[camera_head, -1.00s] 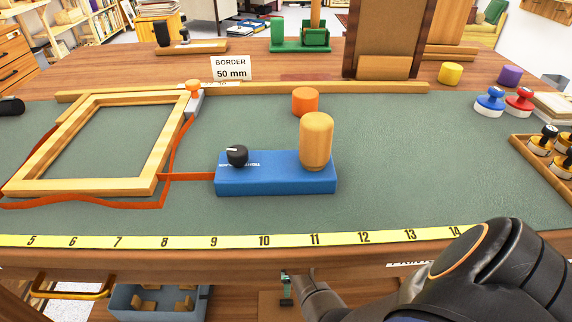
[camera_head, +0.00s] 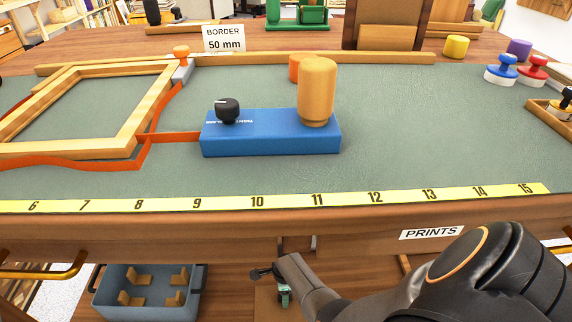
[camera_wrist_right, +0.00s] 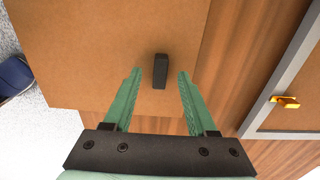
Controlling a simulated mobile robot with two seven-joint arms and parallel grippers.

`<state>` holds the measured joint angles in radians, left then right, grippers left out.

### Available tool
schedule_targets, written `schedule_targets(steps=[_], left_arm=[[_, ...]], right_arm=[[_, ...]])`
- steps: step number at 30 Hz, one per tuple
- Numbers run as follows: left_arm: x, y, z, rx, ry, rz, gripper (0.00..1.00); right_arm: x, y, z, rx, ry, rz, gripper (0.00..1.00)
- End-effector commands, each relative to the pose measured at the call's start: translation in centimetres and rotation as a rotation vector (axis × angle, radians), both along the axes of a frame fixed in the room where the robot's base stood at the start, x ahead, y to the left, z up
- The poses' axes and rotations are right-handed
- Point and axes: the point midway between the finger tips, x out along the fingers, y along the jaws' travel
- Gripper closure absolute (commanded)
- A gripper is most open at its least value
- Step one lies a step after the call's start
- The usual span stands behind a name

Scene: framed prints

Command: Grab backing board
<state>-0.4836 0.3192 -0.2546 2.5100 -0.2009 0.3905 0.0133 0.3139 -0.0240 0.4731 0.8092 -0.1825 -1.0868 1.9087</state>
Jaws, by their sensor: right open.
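The backing board (camera_wrist_right: 95,60) is a flat brown panel in the right wrist view, with a small black block-shaped handle (camera_wrist_right: 161,71) on it. My right gripper (camera_wrist_right: 158,82) is open, its two green fingers pointing at the board with the black handle between their tips. The fingers appear apart from the handle; I cannot tell how far they are from the board. In the head view my right gripper (camera_head: 284,297) hangs below the table's front edge, mostly hidden by its own arm. My left gripper is in neither view.
A blue-grey bin (camera_head: 120,305) stands below left. On top are a wooden frame (camera_head: 125,143) with an orange strap and a blue tensioner box (camera_head: 270,140).

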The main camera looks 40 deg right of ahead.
Motion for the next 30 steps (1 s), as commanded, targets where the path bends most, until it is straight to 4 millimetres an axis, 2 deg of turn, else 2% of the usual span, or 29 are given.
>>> schedule_targets(steps=[1,3,11,26,30], left_arm=[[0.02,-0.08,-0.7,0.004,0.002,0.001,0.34],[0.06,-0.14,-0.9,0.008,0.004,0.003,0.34],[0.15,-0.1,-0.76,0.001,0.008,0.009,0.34],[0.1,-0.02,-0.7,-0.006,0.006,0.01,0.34],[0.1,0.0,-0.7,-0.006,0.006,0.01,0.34]], right_arm=[[0.06,-0.02,-0.71,-0.001,-0.001,0.0,0.43],[0.04,0.0,-0.91,0.0,0.0,0.0,0.43],[0.02,-0.01,-0.84,0.0,0.0,0.0,0.43],[-0.01,-0.01,-0.85,0.0,0.0,0.0,0.99],[-0.01,0.0,-0.85,0.0,0.0,0.0,1.0]])
